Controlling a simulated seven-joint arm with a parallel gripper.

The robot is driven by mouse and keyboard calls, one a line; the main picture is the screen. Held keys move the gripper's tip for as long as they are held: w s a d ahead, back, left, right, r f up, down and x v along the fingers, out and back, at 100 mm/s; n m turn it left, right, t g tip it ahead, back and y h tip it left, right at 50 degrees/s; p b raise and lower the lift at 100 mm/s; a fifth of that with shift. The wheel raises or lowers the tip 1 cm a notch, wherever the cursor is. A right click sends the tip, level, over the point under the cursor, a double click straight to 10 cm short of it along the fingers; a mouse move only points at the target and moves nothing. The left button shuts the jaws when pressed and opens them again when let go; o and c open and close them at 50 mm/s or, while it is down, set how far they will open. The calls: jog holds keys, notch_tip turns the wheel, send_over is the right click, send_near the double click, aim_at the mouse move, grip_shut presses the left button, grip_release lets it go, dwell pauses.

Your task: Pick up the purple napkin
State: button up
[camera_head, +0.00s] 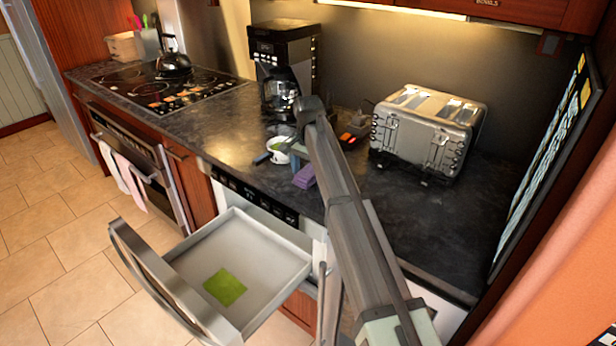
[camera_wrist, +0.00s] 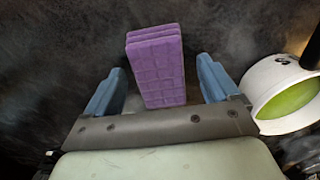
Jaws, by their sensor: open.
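The purple napkin (camera_head: 304,178) is a folded, quilted stack on the dark countertop, near its front edge above the open drawer. In the wrist view the napkin (camera_wrist: 156,70) stands out between the two blue fingers, with a gap on each side. My gripper (camera_head: 283,160) is at the napkin, and it also shows in the wrist view (camera_wrist: 163,70). It is open, and its fingers are apart from the napkin on both sides.
A coffee maker (camera_head: 283,62) and a toaster (camera_head: 428,130) stand behind. The open drawer (camera_head: 258,262) below holds a green cloth (camera_head: 225,287).

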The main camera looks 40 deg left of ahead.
aim_at(308, 172)
jog(key=shift+f, duration=0.15)
jog(key=shift+c, duration=0.2)
jog(key=c, duration=1)
notch_tip(308, 172, up, 10)
jog(key=shift+r, duration=0.1)
